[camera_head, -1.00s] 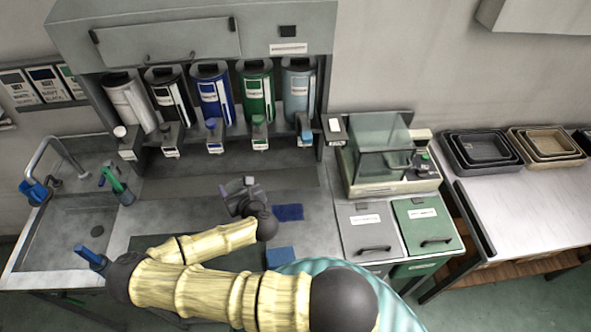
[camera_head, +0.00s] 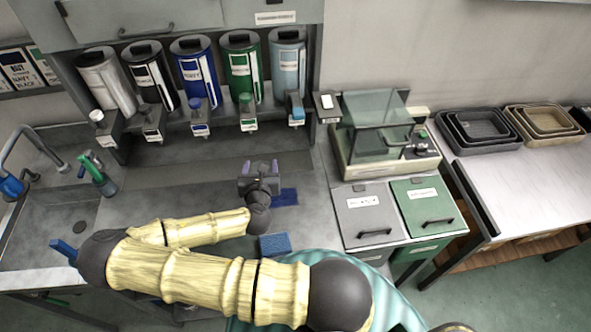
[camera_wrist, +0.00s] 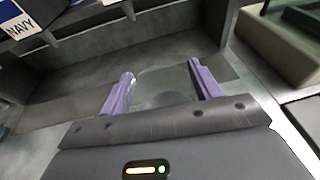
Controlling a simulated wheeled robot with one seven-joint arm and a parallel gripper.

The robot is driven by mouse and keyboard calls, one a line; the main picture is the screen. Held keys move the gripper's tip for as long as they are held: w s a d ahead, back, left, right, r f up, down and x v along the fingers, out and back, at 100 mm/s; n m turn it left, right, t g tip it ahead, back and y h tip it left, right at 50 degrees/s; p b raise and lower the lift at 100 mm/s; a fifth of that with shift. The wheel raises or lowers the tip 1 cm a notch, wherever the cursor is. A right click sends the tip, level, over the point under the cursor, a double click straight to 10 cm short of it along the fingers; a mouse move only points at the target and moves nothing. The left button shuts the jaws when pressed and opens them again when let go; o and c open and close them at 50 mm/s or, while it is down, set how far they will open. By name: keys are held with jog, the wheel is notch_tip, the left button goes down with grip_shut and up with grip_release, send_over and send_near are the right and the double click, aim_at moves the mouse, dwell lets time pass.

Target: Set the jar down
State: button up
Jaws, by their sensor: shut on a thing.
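The jar (camera_wrist: 165,88) is clear glass and hard to make out. In the wrist view it shows between the two purple fingers of my gripper (camera_wrist: 163,90), with the grey counter visible through it. My gripper is shut on the jar. In the head view my gripper (camera_head: 262,168) is over the grey counter (camera_head: 205,180), in front of the row of dispensers, its fingers pointing to the back. I cannot clearly make out the jar in the head view. Whether its base touches the counter I cannot tell.
Several colored dispensers (camera_head: 195,80) hang at the back. A blue cloth (camera_head: 285,197) lies just right of my gripper, and a blue block (camera_head: 275,243) is nearer. A glass-covered machine (camera_head: 385,135) stands right. A sink (camera_head: 60,225) is at left. Counter left of my gripper is clear.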

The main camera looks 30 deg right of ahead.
jog(key=s+d+f+m+g+h+b, duration=0.2)
jog(key=s+d+m+g+h, duration=0.1)
jog(key=s+d, duration=0.1)
jog(key=shift+s+m, duration=0.3)
jog(key=shift+s, duration=0.15)
jog(key=w+d+b, duration=0.6)
jog(key=w+d, duration=0.6)
jog(key=d, duration=0.1)
jog(key=shift+d+b, duration=0.2)
jog(key=shift+b, duration=0.15)
